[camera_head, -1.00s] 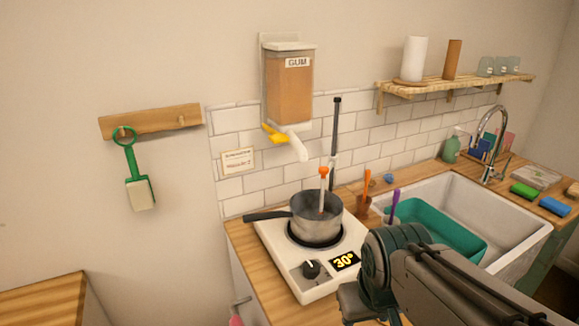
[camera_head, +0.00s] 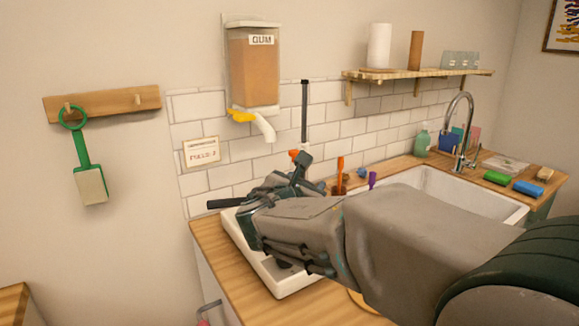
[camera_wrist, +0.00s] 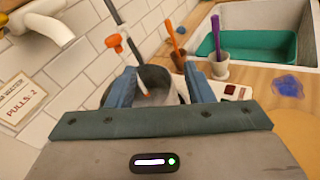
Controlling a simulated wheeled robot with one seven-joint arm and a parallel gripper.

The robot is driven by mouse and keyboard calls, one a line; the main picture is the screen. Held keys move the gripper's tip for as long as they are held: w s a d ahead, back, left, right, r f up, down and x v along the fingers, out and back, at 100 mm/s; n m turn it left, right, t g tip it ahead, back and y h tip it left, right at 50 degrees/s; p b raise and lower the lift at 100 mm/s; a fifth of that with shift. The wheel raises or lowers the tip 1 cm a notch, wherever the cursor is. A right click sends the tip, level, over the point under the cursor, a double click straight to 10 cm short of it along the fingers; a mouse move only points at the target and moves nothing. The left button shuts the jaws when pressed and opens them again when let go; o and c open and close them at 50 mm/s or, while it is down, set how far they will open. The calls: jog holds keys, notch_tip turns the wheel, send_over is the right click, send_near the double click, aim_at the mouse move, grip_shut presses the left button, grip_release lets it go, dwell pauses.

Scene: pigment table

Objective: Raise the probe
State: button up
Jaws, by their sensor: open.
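The probe (camera_wrist: 132,55) is a thin stick with an orange grip (camera_wrist: 114,40); its lower end goes into the grey pot (camera_wrist: 155,78). In the head view only a bit of the orange grip (camera_head: 293,153) shows behind my gripper, beside the dark upright rod (camera_head: 304,112). My gripper (camera_wrist: 160,84) is open, with its blue fingers spread over the pot. The probe's lower part appears near the left finger; I cannot tell whether they touch. Nothing is seen held. In the head view my arm hides most of the pot and stove.
The gum dispenser (camera_head: 253,70) hangs on the wall, its white spout (camera_head: 263,128) close behind. Cups with orange (camera_wrist: 177,58) and purple (camera_wrist: 219,65) tools stand right of the pot. The sink (camera_head: 465,190) is further right.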

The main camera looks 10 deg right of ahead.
aim_at(293, 154)
jog(key=w+a+r+n+t+y+b, duration=0.1)
jog(key=w+a+n+t+y, duration=0.15)
jog(key=a+n, duration=0.25)
jog(key=shift+h, duration=0.45)
jog(key=x, duration=0.7)
jog(key=p+x, duration=0.1)
jog(key=x, duration=0.6)
jog(key=shift+w+r, duration=0.2)
jog(key=shift+r, duration=0.05)
